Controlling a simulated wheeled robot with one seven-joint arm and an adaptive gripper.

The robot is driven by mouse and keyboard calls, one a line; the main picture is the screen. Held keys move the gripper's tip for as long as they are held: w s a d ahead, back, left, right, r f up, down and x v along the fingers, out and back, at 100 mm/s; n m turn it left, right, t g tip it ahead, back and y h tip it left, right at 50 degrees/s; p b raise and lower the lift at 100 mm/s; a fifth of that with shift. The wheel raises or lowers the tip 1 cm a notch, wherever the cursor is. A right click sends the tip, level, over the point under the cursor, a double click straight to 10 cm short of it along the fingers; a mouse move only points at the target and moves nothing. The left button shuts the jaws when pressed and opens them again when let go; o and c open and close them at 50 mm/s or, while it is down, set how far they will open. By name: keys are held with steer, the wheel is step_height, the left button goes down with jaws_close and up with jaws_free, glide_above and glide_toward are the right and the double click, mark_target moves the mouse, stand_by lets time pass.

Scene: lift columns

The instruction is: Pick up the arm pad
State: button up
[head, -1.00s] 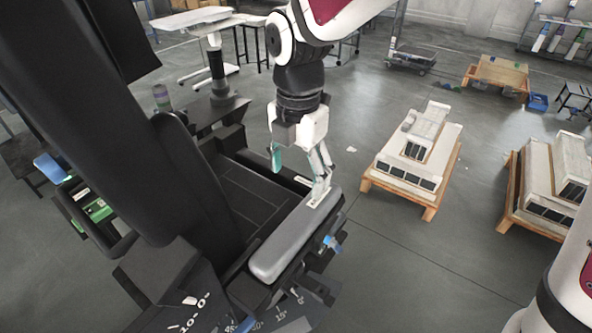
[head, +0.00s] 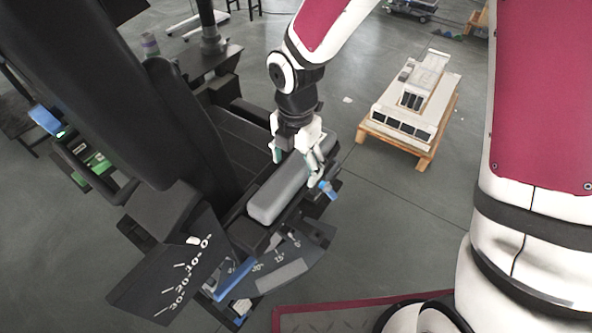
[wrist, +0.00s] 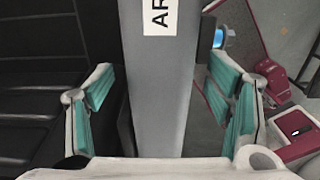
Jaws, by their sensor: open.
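The arm pad (head: 278,193) is a long grey padded bar on the side of a black chair-like machine. In the wrist view the arm pad (wrist: 160,100) runs upright through the middle, with a white label at its top reading "AR". My gripper (head: 297,166) is open and straddles the pad from above. In the wrist view its teal-padded fingers (wrist: 165,100) stand on either side of the pad, with gaps on both sides. The far end of the pad is partly hidden behind my gripper in the head view.
The black machine has a seat (head: 233,145) left of the pad and a tall dark backrest (head: 110,95). An angle-marked plate (head: 175,265) stands at its front. A pallet with white boxes (head: 415,105) stands on the floor to the right, with open floor between.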

steer(key=shift+f, duration=0.35)
steer(key=c, duration=1.4)
steer(key=shift+r, duration=0.15)
steer(key=shift+w+r, duration=0.1)
steer(key=shift+r, duration=0.4)
step_height(320, 180, up, 2)
steer(key=shift+r+b, duration=0.1)
steer(key=shift+b, duration=0.2)
steer(key=s, duration=0.5)
steer(key=s+a+r, duration=0.1)
steer(key=s, duration=1)
steer(key=shift+s+a+r, duration=0.1)
steer(key=shift+a+r, duration=0.15)
steer(key=shift+r, duration=0.15)
